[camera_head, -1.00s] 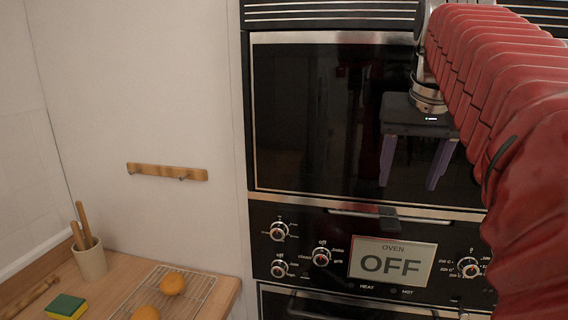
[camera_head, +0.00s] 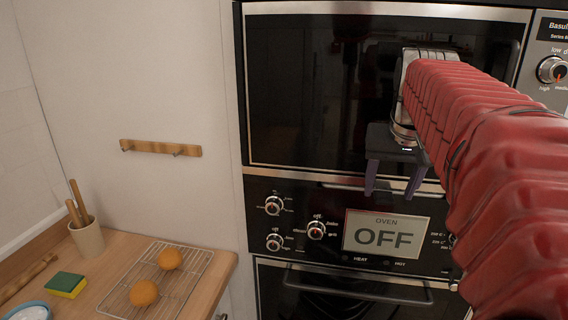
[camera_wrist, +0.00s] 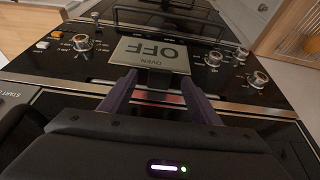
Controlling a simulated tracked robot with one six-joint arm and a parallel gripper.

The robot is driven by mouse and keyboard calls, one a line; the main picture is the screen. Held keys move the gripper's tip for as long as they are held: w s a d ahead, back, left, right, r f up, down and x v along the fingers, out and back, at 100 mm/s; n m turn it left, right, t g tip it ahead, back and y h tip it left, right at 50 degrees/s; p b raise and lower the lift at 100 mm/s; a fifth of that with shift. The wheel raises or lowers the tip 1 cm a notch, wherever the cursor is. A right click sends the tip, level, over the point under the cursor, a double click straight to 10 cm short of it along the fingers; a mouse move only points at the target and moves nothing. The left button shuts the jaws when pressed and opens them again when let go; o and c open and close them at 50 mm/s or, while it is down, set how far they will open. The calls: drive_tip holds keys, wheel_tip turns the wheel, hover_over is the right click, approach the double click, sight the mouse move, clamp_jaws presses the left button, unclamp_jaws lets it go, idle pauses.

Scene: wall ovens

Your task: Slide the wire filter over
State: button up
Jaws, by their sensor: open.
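A wire rack (camera_head: 195,287) lies on the wooden counter at the lower left of the head view, with oranges on it. It is the only wire item I can make out. My gripper (camera_head: 393,184) is open in front of the oven, far to the right of the rack, pointing down over the strip between the upper door and the control panel. In the wrist view my gripper (camera_wrist: 158,78) shows its two purple fingers spread apart, with a dark tab on the oven front between them. I cannot tell whether they touch the tab.
Oranges (camera_head: 144,293) rest on the rack. A sponge (camera_head: 65,285), a utensil cup (camera_head: 88,238) and a partly cut-off blue-rimmed dish (camera_head: 30,312) are on the counter. The oven display (camera_head: 386,233) reads OFF, with knobs beside it. A lower door handle (camera_head: 357,287) sticks out.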

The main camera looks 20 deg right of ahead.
drive_tip(key=shift+x, duration=1.2)
drive_tip(key=shift+c, duration=0.2)
drive_tip(key=c, duration=1)
drive_tip(key=o, duration=1)
drive_tip(key=shift+o, duration=0.2)
drive_tip(key=v, duration=1.3)
drive_tip(key=shift+s+a+r, duration=0.15)
drive_tip(key=shift+r, duration=0.15)
